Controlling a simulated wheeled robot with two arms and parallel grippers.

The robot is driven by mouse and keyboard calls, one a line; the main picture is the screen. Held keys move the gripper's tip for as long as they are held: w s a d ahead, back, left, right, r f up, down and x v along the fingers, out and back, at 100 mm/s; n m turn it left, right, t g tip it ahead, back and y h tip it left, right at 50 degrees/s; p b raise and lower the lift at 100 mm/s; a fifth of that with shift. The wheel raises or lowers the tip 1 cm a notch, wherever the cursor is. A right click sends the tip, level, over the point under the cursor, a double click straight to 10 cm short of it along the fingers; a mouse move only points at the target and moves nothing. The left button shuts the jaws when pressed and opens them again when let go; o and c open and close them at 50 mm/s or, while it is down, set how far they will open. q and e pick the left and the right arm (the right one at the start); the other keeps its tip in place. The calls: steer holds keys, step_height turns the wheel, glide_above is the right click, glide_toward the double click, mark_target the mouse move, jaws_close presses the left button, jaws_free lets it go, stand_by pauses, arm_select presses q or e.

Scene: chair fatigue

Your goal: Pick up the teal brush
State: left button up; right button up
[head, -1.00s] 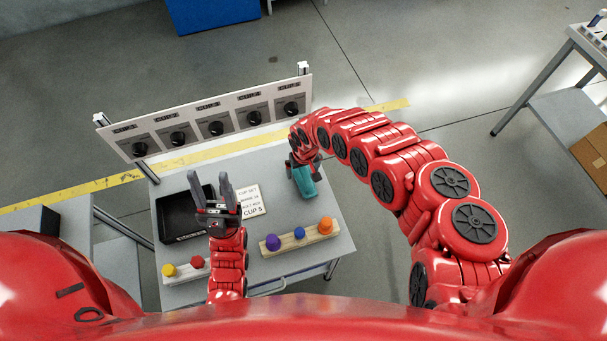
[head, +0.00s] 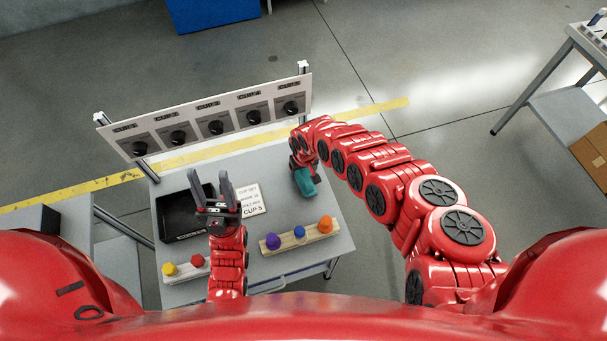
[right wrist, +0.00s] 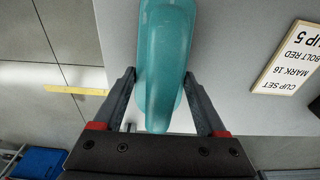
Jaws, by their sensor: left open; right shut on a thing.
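The teal brush (head: 306,183) is at the right side of the grey table, below my right gripper (head: 301,163). In the right wrist view the teal brush (right wrist: 163,60) runs lengthwise between the two fingers of my right gripper (right wrist: 159,76), which is shut on it. I cannot tell clearly whether the brush is clear of the tabletop. My left gripper (head: 208,176) is open and empty, with its fingers pointing away over the table beside the black tray.
The black tray (head: 167,222) and a printed card (head: 250,201) lie on the table (head: 318,250). A wooden rack (head: 285,243) holds purple, blue and orange knobs. A second rack has yellow (head: 169,269) and red (head: 197,260) ones. A panel with several dials (head: 215,115) stands along the back edge.

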steer(key=shift+c, duration=1.1)
steer(key=shift+r, duration=0.1)
steer(key=shift+a+r, duration=0.15)
steer(key=shift+r, duration=0.3)
step_height(320, 180, up, 9)
steer(key=shift+f, duration=0.1)
